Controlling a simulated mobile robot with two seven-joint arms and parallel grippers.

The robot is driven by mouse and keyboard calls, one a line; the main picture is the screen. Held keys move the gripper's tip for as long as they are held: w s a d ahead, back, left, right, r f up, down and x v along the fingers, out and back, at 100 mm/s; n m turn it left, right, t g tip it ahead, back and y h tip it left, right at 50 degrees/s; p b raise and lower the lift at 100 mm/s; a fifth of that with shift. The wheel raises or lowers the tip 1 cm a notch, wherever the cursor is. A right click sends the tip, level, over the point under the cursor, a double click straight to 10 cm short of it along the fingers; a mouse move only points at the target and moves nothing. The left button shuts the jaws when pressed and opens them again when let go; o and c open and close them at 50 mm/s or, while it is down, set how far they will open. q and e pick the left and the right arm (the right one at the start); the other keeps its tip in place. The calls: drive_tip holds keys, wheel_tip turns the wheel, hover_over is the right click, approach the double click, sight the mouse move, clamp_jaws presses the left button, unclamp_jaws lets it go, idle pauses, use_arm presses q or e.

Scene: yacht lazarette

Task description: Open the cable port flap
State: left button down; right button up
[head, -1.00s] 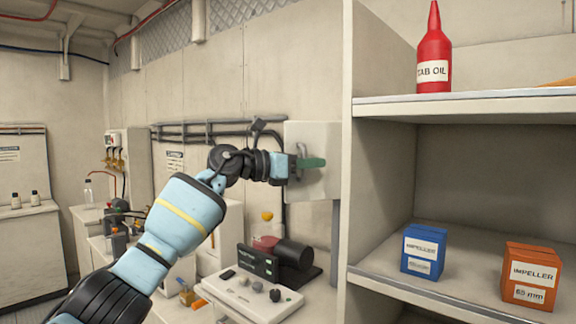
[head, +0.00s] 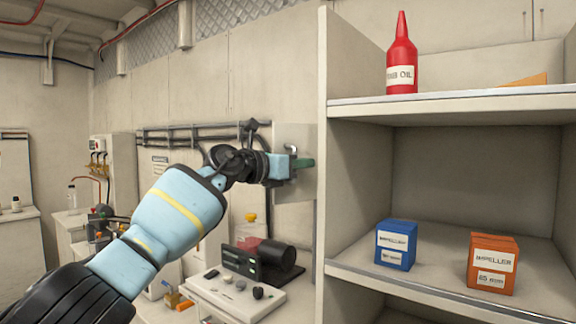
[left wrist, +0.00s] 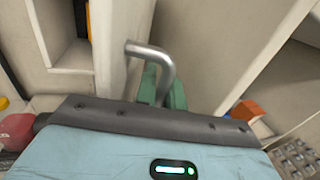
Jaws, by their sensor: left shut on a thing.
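The cable port flap (head: 294,185) is a pale plate on the wall, just left of the shelf unit in the head view. A bent metal handle stands out from it and shows clearly in the left wrist view (left wrist: 155,55). My left gripper (head: 303,163) reaches in from the left and is shut on this handle. Its green fingers (left wrist: 163,88) close around the lower part of the bar in the left wrist view. The gripper hides part of the flap. My right gripper is not in view.
The shelf unit (head: 322,230) stands close right of the flap. It holds a red oil bottle (head: 401,60), a blue box (head: 396,245) and an orange box (head: 493,263). Below the arm is a bench with a white device (head: 235,295) and a black cylinder (head: 280,254). Cables run behind.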

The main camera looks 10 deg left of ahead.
use_arm(q)
drive_tip(key=shift+r, duration=0.1)
idle(0.3)
drive_tip(key=c, duration=1.8)
unclamp_jaws()
drive_tip(key=shift+o, duration=0.2)
drive_tip(key=shift+d, duration=0.1)
